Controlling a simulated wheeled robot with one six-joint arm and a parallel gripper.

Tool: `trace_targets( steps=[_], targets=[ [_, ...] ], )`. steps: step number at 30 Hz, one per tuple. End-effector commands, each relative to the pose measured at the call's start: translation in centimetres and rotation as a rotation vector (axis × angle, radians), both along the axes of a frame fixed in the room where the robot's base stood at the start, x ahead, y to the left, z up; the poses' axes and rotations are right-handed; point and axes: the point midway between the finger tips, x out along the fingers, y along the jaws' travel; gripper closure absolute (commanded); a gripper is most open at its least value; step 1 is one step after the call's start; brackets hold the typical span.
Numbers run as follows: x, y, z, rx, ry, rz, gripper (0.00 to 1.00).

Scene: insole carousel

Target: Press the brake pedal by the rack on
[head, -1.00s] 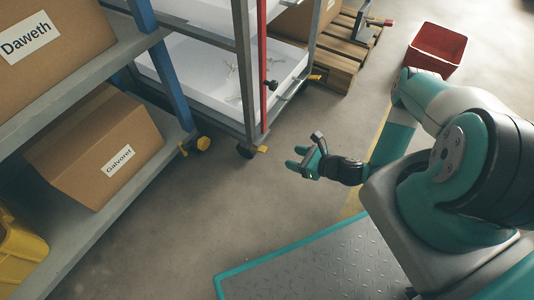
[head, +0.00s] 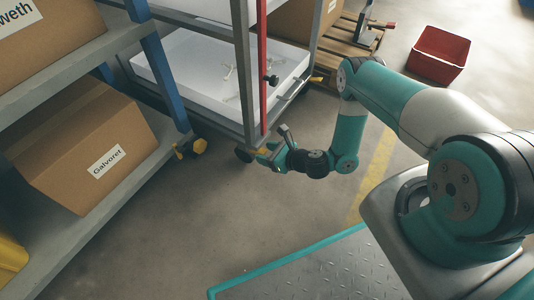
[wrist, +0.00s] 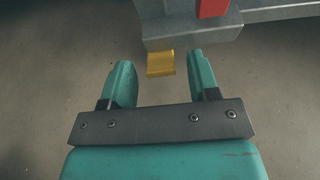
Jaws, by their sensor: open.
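The yellow brake pedal (wrist: 160,64) juts out from the grey lower frame of the rack (wrist: 190,30), just below its red post (wrist: 213,8). In the wrist view my gripper's two teal fingers are apart, and the pedal shows in the gap between their tips. Nothing is held. I cannot tell whether they touch it. In the head view my gripper (head: 271,153) is low at the rack's near corner, beside a black wheel (head: 244,155), and partly hides the pedal. The pedal's tilt is not clear.
A shelf with cardboard boxes (head: 85,150) stands at the left, with a yellow part (head: 198,147) at its foot. A white tray (head: 195,75) lies in the rack. A pallet (head: 345,45) and a red bin (head: 438,55) are behind. The floor between is clear.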

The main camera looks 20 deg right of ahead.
Motion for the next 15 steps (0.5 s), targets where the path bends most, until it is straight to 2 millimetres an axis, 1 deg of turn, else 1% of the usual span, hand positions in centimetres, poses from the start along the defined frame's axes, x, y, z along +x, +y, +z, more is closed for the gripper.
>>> trace_targets(
  steps=[1,2,3,5,6,7,9,15],
  targets=[
    [-0.01,-0.02,0.01,0.000,0.000,0.000,0.52],
    [-0.01,-0.02,0.01,0.000,0.000,0.000,0.58],
    [-0.01,-0.02,0.01,0.000,0.000,0.000,0.68],
    [-0.02,-0.03,0.00,0.000,0.000,0.000,0.81],
    [-0.03,-0.02,0.00,0.000,0.000,0.000,0.91],
    [-0.04,-0.02,0.00,0.000,0.000,0.000,0.94],
    [-0.07,0.30,0.00,0.001,0.001,0.003,0.94],
    [-0.04,0.06,0.03,0.007,-0.007,0.001,0.94]
  ],
)
